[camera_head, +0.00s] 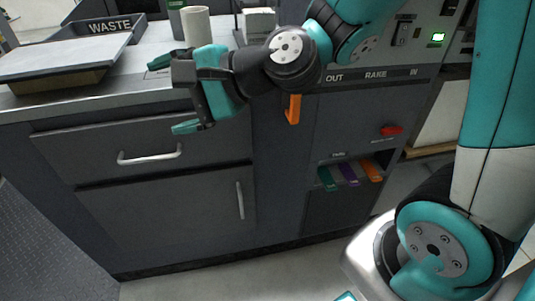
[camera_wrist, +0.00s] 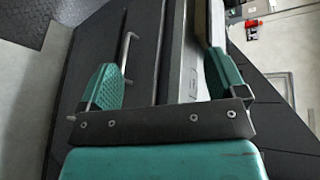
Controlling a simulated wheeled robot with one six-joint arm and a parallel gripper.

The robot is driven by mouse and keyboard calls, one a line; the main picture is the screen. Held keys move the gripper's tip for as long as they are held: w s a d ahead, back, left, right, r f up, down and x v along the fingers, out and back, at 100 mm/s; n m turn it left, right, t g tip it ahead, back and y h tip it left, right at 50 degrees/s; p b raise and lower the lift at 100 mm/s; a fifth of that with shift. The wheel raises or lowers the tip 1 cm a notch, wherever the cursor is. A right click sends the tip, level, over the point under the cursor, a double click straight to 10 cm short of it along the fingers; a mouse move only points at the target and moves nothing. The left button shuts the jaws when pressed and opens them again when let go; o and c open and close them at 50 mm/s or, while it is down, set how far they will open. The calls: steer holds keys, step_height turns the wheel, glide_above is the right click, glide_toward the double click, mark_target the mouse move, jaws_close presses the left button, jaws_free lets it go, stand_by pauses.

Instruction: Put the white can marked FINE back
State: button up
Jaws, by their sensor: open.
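A plain white cylinder (camera_head: 196,26), which may be the white can, stands upright on the counter top in the head view. No FINE marking is readable on it, and its lower part is partly hidden behind my arm. My gripper (camera_head: 172,95) is open and empty at the counter's front edge, nearer than the cylinder and below it in the picture. One finger is above the counter-top level and the other hangs in front of the drawer. In the wrist view my gripper (camera_wrist: 162,80) has its fingers wide apart with only the counter edge and cabinet front between them.
A dark green container (camera_head: 177,17) stands beside the cylinder. A WASTE tray (camera_head: 108,27) and a flat grey-topped board (camera_head: 60,60) are at the left. A drawer handle (camera_head: 150,155) sticks out below my gripper. Coloured tabs (camera_head: 348,174) sit in a recess at right.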

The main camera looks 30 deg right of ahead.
steer(key=s+d+f+n+g+h, duration=0.1)
steer(key=s+d+n+g+h, duration=0.2)
steer(key=s+n, duration=0.5)
steer(key=s+d+f+n+g+h, duration=0.2)
steer(key=s+d+n+g+h, duration=0.1)
steer(key=s+n, duration=0.5)
steer(key=n+g+h, duration=0.1)
steer(key=n+g, duration=0.1)
steer(key=shift+s+d+n+g, duration=0.15)
steer(key=shift+s+n+g, duration=0.1)
steer(key=shift+n+g, duration=0.05)
